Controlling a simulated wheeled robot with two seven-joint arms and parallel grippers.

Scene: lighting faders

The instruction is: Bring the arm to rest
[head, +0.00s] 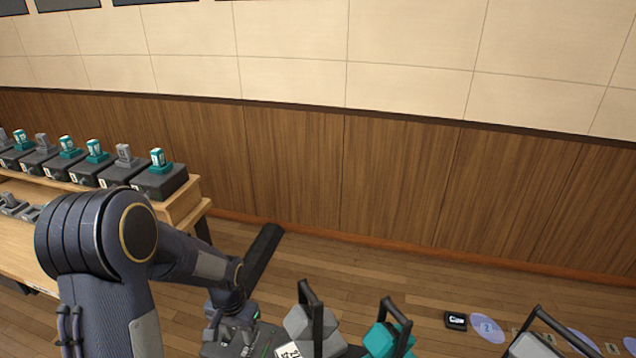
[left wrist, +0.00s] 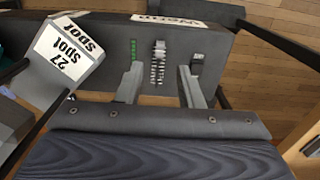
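My left arm comes in from the left in the head view, and its gripper (head: 228,330) is low over a dark fader box at the bottom edge. In the left wrist view the two grey fingers of my left gripper (left wrist: 161,84) are apart with nothing held between them. A ribbed wheel (left wrist: 158,62) on the dark box (left wrist: 225,45) shows beyond the gap. I cannot tell whether the fingers touch the box. A grey block (left wrist: 62,55) labelled "27 Spot" is left of the fingers. My right gripper is not in view.
A wooden bench (head: 190,207) at left carries several dark fader boxes with teal and grey knobs. A grey block (head: 312,330) and a teal block (head: 385,340) with black handles stand at the bottom. A small black box (head: 456,320) is at right. Wood floor (head: 370,265) is clear behind.

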